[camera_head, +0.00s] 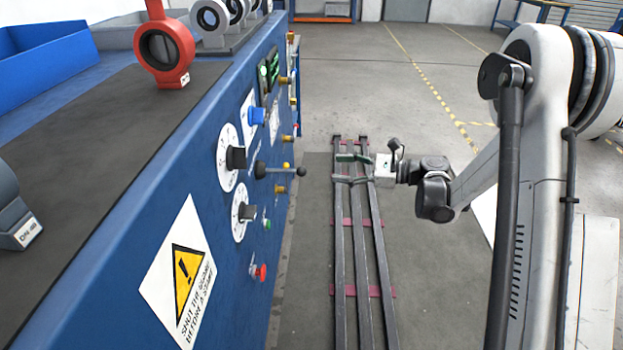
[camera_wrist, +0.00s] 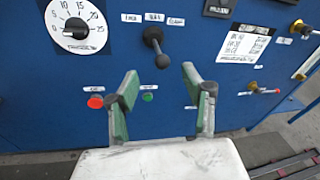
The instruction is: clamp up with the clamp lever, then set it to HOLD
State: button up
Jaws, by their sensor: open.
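The clamp lever (camera_head: 280,171) sticks out from the blue panel, with a dark round hub and a black ball on its end. In the wrist view the lever (camera_wrist: 155,45) stands below a row of three small labels, nearest the middle one, its ball toward me. The label words are too small to read surely. My gripper (camera_head: 346,168) is in front of the panel, to the right of the lever ball and apart from it. In the wrist view the green-padded fingers of my gripper (camera_wrist: 160,78) are spread and empty, with the ball appearing between and just above their tips.
A red button (camera_wrist: 95,102) and a green button (camera_wrist: 147,96) sit below the lever. A white dial (camera_wrist: 76,24) is to its left. Brass-coloured fittings (camera_head: 281,189) also jut from the panel. A red valve (camera_head: 163,48) stands on the bench top.

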aim_at(302, 171)
notch_tip(302, 171, down, 4)
jog(key=d+m+y+b, duration=0.1)
jog(key=d, duration=0.1)
jog(key=x, duration=0.4)
jog(key=b+x, duration=0.1)
jog(key=x, duration=0.4)
jog(key=b+x, duration=0.1)
jog(key=x, duration=0.3)
jog(key=shift+w+a+r, duration=0.2)
jog(key=shift+w+r, duration=0.05)
jog(key=shift+r, duration=0.05)
jog(key=shift+c, duration=0.2)
grip_shut()
